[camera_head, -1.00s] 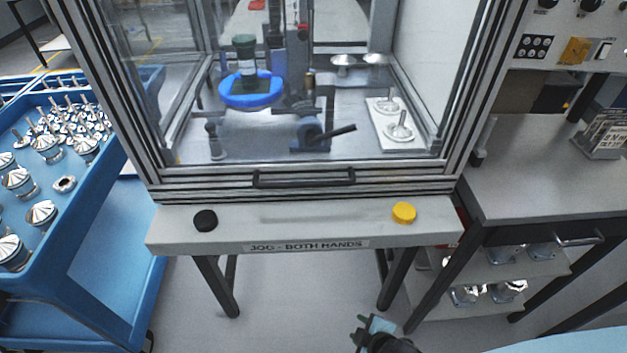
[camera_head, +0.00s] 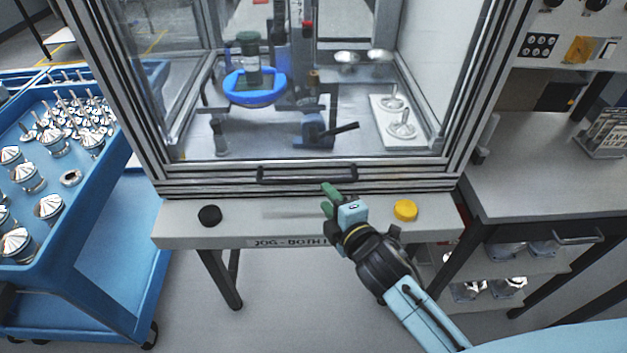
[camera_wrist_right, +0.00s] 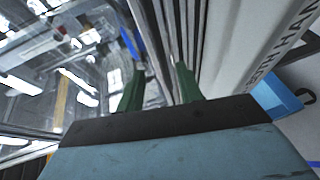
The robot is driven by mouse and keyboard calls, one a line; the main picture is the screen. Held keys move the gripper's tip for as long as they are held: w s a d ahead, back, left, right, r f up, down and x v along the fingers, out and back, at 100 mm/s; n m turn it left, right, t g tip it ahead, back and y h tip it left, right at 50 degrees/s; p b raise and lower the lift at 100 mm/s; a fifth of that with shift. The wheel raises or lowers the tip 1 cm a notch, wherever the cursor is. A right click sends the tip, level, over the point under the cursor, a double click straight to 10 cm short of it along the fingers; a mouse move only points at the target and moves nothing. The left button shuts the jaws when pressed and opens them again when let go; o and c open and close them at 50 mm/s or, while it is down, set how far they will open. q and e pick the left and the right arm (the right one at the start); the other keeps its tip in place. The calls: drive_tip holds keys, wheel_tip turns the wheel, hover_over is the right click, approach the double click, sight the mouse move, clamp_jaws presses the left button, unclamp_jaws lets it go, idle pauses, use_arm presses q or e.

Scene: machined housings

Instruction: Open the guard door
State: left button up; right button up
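The guard door (camera_head: 290,152) is a clear panel in a metal frame on the machine's front, and it appears shut. Its dark bar handle (camera_head: 307,178) runs across the lower frame. My right gripper (camera_head: 326,198) is just below and in front of the handle's right end, its green fingers pointing left. In the right wrist view its two fingers (camera_wrist_right: 158,88) stand apart with nothing clearly held between them; metal frame rails show beyond. I cannot tell whether a finger touches the handle. My left gripper is not in view.
The ledge below the door carries a black button (camera_head: 210,216) and a yellow button (camera_head: 405,210), which is right of my gripper. A blue cart (camera_head: 110,262) with metal parts stands left. A grey bench (camera_head: 545,170) stands right.

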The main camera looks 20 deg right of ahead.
sight(315, 183)
drive_tip(key=x, duration=0.8)
drive_tip(key=shift+w, duration=0.1)
clamp_jaws()
